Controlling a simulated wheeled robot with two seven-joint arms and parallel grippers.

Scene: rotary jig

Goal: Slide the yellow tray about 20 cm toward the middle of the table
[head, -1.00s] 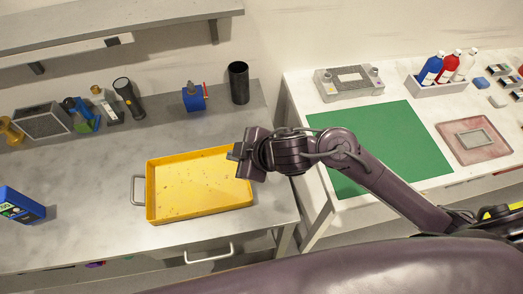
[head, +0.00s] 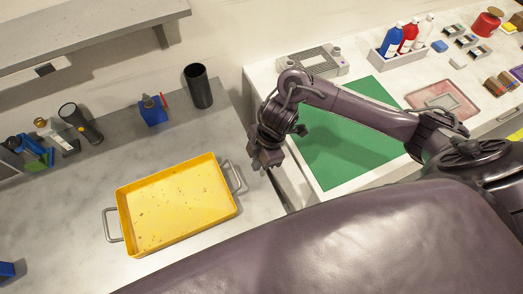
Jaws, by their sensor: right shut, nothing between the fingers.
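The yellow tray (head: 180,207) lies flat on the grey table (head: 60,235). It is shallow, with small dark specks on its floor. It has a metal handle at its left end (head: 112,225) and another at its right end (head: 234,177). My right gripper (head: 266,160) is above the gap at the grey table's right edge, right of the tray's right handle and apart from it. It is shut and empty. My left gripper is not in view.
A white table with a green mat (head: 340,160) stands to the right. The grey table around the tray is mostly clear.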

